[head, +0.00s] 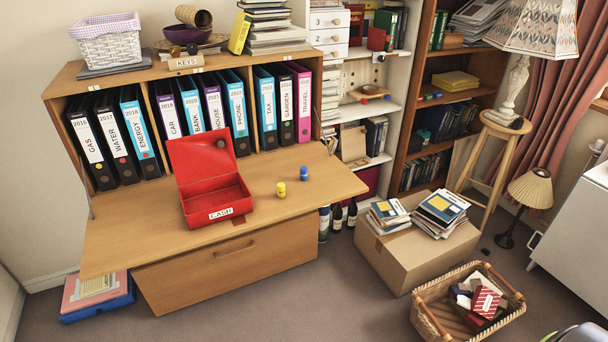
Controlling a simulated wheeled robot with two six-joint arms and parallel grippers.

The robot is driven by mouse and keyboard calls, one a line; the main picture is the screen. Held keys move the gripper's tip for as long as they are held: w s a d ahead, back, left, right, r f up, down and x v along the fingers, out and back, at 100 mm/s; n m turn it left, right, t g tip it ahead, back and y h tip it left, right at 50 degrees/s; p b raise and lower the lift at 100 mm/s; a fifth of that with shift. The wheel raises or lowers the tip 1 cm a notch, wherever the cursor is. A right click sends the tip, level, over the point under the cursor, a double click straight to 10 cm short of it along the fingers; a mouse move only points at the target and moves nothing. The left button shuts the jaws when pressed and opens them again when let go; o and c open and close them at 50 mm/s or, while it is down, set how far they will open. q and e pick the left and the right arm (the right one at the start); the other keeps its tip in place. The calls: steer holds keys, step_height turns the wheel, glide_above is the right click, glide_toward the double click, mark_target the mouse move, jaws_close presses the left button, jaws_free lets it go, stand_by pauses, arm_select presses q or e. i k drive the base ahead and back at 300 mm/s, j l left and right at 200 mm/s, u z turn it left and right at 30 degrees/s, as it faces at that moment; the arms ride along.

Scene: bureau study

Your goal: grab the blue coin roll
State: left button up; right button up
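The blue coin roll (304,173) is a small blue cylinder standing upright on the wooden desk surface (140,230), toward its right end. A similar yellow roll (281,189) stands apart from it, a little to the left and nearer the front. A red cash box (216,203) labelled CASH sits open on the desk to the left of both rolls, with its lid raised at the back. It looks empty inside. Neither of my grippers shows in the head view.
Upright labelled binders (212,108) line the back of the desk. A cardboard box (408,255) with books and a wicker basket (430,318) with small boxes stand on the floor to the right. The desk around the rolls is clear.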

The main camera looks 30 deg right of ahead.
mark_target(303, 170)
steer(key=i+l+z, duration=0.3)
steer(key=l, duration=0.2)
steer(key=i+l+z, duration=0.25)
steer(key=l, duration=0.2)
